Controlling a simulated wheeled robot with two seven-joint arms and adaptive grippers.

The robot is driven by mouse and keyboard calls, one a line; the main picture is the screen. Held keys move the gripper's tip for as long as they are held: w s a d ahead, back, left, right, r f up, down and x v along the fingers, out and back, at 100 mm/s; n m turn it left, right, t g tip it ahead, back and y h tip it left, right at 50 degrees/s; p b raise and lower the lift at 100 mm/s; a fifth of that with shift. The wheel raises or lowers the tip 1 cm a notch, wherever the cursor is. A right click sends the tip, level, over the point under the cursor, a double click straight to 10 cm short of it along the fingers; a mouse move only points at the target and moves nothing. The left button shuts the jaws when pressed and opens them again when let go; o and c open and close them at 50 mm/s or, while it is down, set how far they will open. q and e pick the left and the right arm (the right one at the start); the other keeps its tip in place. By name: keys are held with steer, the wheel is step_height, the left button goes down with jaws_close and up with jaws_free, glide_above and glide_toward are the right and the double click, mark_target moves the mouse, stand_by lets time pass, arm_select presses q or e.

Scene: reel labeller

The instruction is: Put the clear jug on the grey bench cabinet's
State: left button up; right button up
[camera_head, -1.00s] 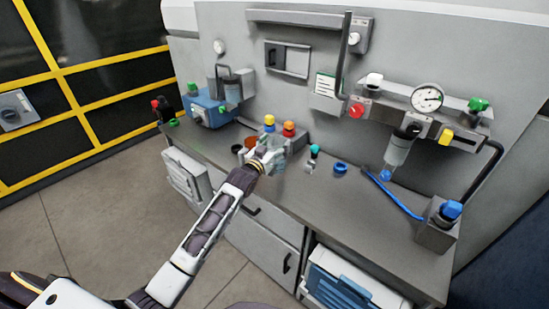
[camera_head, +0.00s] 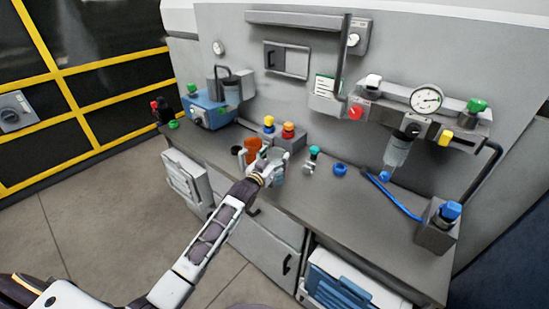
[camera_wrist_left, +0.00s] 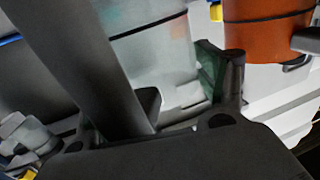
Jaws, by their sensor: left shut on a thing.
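The clear jug (camera_wrist_left: 150,40) is in my left gripper, and its see-through wall fills the upper middle of the left wrist view. In the head view my left gripper (camera_head: 274,169) is over the front part of the grey bench cabinet's top (camera_head: 325,205), shut on the jug (camera_head: 280,177). The gripper hides much of the jug there. I cannot tell whether the jug's base touches the bench top. My right gripper is not in view.
An orange container (camera_head: 252,148) stands close beside the jug. Behind are a grey block (camera_head: 287,143) with coloured knobs, a teal-topped piece (camera_head: 314,153) and a blue ring (camera_head: 340,169). A blue hose (camera_head: 396,196) lies to the right. The bench's front middle is clear.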

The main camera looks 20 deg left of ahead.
arm_select(q)
steer(key=shift+f, duration=0.1)
stand_by(0.3)
steer(key=o, duration=1.6)
steer(key=shift+s, duration=0.1)
steer(key=s+a, duration=0.1)
steer(key=s, duration=1)
steer(key=shift+s+a, duration=0.4)
